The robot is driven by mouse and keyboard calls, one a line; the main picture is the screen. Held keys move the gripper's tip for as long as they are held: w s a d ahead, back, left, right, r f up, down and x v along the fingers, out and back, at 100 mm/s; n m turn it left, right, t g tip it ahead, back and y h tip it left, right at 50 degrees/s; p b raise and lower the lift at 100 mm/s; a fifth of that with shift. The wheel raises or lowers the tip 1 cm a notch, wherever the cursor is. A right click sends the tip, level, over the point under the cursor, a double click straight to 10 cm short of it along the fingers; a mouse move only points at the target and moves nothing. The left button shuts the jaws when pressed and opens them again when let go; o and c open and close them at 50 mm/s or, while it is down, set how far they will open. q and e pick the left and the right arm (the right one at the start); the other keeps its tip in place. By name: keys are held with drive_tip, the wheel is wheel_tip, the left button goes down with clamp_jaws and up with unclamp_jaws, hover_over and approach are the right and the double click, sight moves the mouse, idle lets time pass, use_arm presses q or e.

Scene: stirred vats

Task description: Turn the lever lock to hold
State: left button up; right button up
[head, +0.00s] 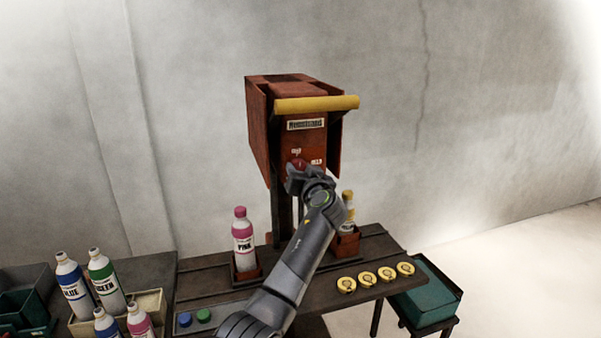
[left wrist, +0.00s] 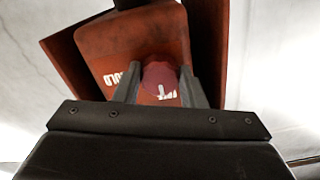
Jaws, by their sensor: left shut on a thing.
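The lever lock is a round red knob (head: 298,164) on the front of a rust-red machine (head: 261,130). My left gripper (head: 300,172) is at the knob, coming from below. In the left wrist view the knob (left wrist: 160,77) sits between the two fingers of my left gripper (left wrist: 160,82), which is shut on it. A small white mark shows at the knob's edge. Two small white labels are beside the knob, one above it and one (head: 316,162) to its right; the right one seems to read hold. A yellow lever bar (head: 316,103) runs across the machine's front above.
A pink bottle (head: 243,241) and a yellow-capped bottle (head: 348,209) stand in holders on the dark bench (head: 210,275). Several yellow discs (head: 366,279) lie along its front edge. More bottles (head: 72,281) stand at the lower left; a teal bin (head: 428,300) is at the right.

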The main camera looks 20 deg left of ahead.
use_arm(q)
drive_tip(key=m, duration=0.4)
drive_tip(key=m+p, duration=0.1)
drive_tip(key=m, duration=0.4)
drive_tip(key=m+p, duration=0.1)
drive_tip(key=m, duration=0.3)
drive_tip(key=shift+a+r+m, duration=0.15)
drive_tip(key=shift+r+m, duration=0.15)
drive_tip(key=shift+m+p, duration=1.1)
drive_tip(key=shift+m, duration=0.8)
drive_tip(key=o, duration=1)
drive_tip(key=shift+f, duration=0.1)
drive_tip(key=shift+s, duration=0.1)
